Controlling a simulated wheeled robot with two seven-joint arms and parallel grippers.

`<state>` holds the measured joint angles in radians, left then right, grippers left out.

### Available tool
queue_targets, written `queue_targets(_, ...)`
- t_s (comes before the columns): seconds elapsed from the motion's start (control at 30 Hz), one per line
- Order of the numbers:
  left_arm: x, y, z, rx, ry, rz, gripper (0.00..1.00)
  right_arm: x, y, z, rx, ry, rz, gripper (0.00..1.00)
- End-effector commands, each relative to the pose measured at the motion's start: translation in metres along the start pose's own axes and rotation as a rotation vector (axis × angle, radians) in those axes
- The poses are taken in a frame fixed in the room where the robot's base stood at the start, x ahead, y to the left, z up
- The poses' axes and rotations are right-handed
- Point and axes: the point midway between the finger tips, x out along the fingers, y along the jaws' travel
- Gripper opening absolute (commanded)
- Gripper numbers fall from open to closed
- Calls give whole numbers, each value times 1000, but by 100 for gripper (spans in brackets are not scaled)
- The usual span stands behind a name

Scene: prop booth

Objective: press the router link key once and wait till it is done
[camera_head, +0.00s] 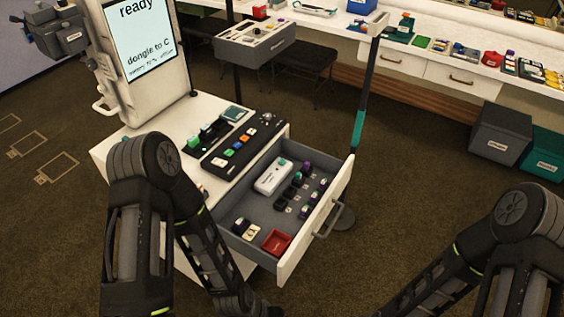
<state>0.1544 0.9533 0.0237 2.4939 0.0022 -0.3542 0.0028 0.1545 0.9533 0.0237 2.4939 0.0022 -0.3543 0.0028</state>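A white cart (110,150) carries a black control panel (226,163) with orange, blue, green and white keys and a dial at its far end. Which key is the router link key I cannot tell; labels are too small to read. A tilted screen (139,32) above the cart reads "ready" and "dongle to C", with a smaller line below about a dummy and offline. A white box (273,177) with a green spot lies in the open drawer (233,212).
Several small dark and purple plugs (300,177) and a red tray (277,242) are in the drawer, which sticks out to the right. A post with a teal sleeve (358,130) stands behind it. Grey bin (500,135) and counter lie farther off; carpet between is clear.

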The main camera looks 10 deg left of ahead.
Motion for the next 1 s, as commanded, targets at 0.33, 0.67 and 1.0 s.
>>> queue_targets(0.33,0,0,0,0,0,0,0,0,0,0,0,0,0,0)
queue_targets(0.67,0,0,0,0,0,0,0,0,0,0,0,0,0,0)
queue_targets(1.0,0,0,0,0,0,0,0,0,0,0,0,0,0,0)
